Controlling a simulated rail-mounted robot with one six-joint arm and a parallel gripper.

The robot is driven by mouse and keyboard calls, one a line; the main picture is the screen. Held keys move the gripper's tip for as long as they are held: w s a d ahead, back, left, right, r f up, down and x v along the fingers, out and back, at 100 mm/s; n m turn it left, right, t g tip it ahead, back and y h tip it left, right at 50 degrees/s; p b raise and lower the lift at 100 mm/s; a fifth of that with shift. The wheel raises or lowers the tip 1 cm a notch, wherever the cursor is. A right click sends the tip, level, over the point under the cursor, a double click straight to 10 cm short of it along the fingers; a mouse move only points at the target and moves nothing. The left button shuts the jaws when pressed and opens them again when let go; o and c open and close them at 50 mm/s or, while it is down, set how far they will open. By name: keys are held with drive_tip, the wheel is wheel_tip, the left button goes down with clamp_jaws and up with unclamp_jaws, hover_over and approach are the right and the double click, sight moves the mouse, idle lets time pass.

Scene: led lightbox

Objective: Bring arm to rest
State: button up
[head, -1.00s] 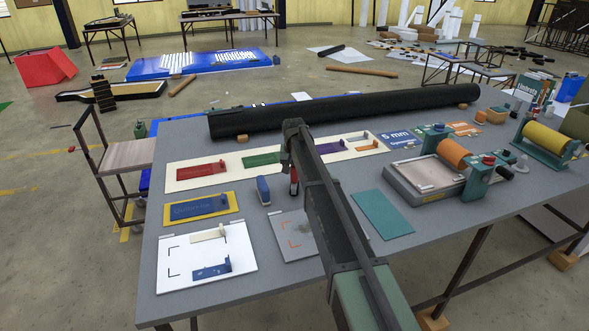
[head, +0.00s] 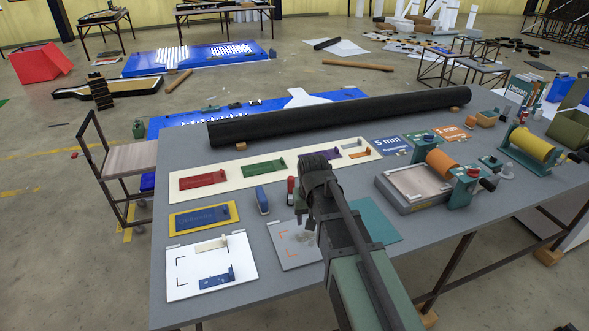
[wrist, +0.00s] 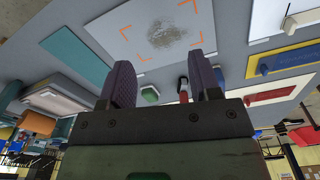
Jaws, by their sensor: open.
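My gripper (wrist: 160,64) shows in the wrist view as two dark ribbed fingers, spread apart with nothing held between them. In the head view my arm reaches up from the lower right over the grey table (head: 190,320), and its folded wrist hides part of the gripper. The gripper is above the table, near the grey plate with orange corner marks (head: 290,238). That plate (wrist: 125,35) has a dark smudge in the wrist view. A red and black upright item (wrist: 183,88) shows beyond the fingers, apart from them as far as I can tell.
A long black roll (head: 340,118) lies along the table's back. A blue upright block (head: 262,200) and a white board (head: 195,280) are left of my arm. A teal mat (head: 375,222) and a press with an orange roller (head: 440,165) are to its right.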

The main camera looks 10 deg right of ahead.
drive_tip(key=s+n, duration=0.1)
drive_tip(key=s, duration=1.3)
wheel_tip(320, 180, down, 7)
drive_tip(key=w+b, duration=0.1)
drive_tip(key=b, duration=0.5)
drive_tip(key=shift+g+b, duration=0.3)
drive_tip(key=shift+b, duration=0.1)
drive_tip(key=shift+o, duration=0.4)
drive_tip(key=shift+a+r, duration=0.1)
